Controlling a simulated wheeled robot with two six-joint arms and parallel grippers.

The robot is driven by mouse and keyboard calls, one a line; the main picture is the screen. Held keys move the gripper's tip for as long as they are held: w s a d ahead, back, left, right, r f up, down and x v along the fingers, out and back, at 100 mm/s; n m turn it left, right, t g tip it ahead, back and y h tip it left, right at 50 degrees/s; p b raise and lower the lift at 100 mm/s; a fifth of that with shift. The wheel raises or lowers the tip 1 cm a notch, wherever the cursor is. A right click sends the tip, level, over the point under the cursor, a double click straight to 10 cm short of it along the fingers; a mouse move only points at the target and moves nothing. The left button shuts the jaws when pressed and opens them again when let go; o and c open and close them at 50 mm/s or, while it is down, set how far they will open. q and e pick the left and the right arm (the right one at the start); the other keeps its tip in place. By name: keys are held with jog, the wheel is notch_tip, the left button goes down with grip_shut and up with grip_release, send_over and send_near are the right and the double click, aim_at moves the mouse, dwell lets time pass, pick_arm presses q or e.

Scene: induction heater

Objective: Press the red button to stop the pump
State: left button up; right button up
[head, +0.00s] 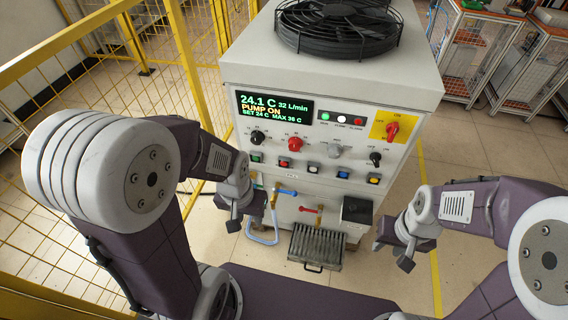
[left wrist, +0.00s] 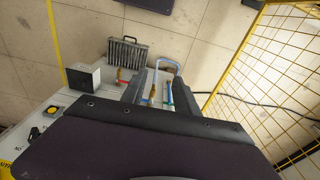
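The red button (head: 284,161) is in the lower button row on the front of the white cabinet (head: 330,88), second from the left, beside the green button (head: 257,157). The display (head: 274,106) reads 24.1 C, 32 L/min and PUMP ON. My left gripper (head: 246,223) is open and empty, below and to the left of the red button, apart from it. Its parted fingers also show in the left wrist view (left wrist: 160,88), where the red button is not visible. My right gripper (head: 392,255) is open and empty, low at the right, away from the panel.
A red knob (head: 295,143) sits just above the red button, and a red switch (head: 391,129) on a yellow plate is at the right. Hose fittings, a black box (head: 357,210) and a finned grille (head: 317,247) are lower down. Yellow mesh fencing (head: 60,190) stands at the left.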

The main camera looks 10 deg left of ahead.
pick_arm(q)
jog(key=shift+s+a, duration=0.15)
jog(key=shift+a, duration=0.15)
grip_shut()
jog(key=shift+d, duration=0.1)
dwell(1.1)
